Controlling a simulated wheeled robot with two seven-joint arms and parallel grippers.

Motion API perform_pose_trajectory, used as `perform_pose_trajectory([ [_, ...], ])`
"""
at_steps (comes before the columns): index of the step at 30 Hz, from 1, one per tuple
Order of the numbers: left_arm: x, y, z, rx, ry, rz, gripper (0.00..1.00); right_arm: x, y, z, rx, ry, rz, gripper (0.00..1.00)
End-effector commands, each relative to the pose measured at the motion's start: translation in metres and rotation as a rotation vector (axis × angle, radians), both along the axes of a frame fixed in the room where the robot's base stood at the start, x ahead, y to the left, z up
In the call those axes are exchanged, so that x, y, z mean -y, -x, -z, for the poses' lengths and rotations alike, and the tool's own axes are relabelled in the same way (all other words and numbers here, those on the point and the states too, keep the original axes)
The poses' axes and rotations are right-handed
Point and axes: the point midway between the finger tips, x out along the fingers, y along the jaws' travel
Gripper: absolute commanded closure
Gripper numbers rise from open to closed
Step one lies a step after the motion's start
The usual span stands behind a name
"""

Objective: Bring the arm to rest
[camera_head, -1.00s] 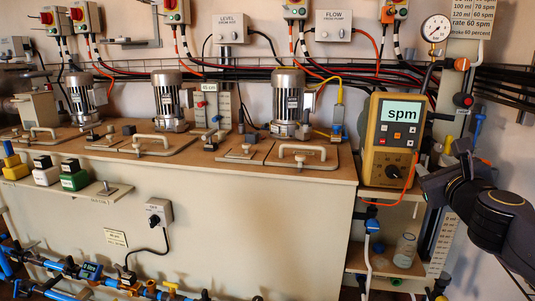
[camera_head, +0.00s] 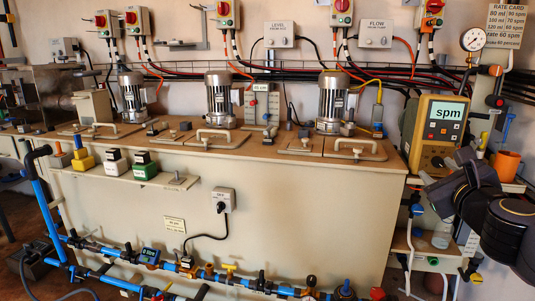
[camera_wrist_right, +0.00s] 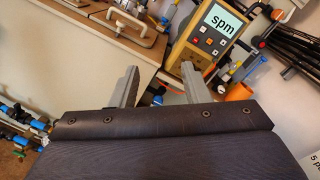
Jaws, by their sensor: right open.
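My right arm comes in from the right edge in the head view, dark grey and black. Its gripper (camera_head: 432,190) is in front of the orange pump unit (camera_head: 437,128), whose screen reads "spm". In the right wrist view the two grey fingers of this gripper (camera_wrist_right: 160,82) stand well apart with nothing between them. The pump unit (camera_wrist_right: 208,42) is beyond the right finger there. I cannot tell the exact gap between gripper and unit. My left gripper is not in view.
A long beige cabinet (camera_head: 290,205) carries several motors and lids with handles. An orange cup (camera_head: 507,165) stands behind my right arm. Blue pipes (camera_head: 45,205) run low at the left and front. A gauge (camera_head: 473,40) hangs above.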

Motion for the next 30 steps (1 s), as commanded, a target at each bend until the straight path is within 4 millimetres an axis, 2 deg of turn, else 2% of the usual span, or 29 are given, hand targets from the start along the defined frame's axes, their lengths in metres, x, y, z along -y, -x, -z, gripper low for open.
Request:
perform_pose_trajectory([
  [1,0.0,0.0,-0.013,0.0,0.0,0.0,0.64,-0.005,0.004,-0.011,-0.007,0.039,-0.023,0.58],
  [5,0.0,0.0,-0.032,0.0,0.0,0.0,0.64,-0.019,0.014,-0.024,-0.027,0.154,-0.085,0.58],
  [11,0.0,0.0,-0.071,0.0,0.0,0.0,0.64,-0.048,0.037,-0.043,-0.071,0.395,-0.22,0.58],
  [16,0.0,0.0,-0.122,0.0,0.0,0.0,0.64,-0.081,0.071,-0.062,-0.124,0.694,-0.395,0.58],
  [20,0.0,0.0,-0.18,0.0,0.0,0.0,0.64,-0.111,0.116,-0.072,-0.175,1.018,-0.609,0.58],
  [24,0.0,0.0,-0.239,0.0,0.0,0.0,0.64,-0.135,0.176,-0.067,-0.226,1.376,-0.88,0.58],
  [27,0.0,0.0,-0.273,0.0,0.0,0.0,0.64,-0.142,0.216,-0.058,-0.25,1.586,-1.07,0.58],
  [30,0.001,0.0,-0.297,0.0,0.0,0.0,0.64,-0.143,0.25,-0.049,-0.264,1.741,-1.23,0.58],
])
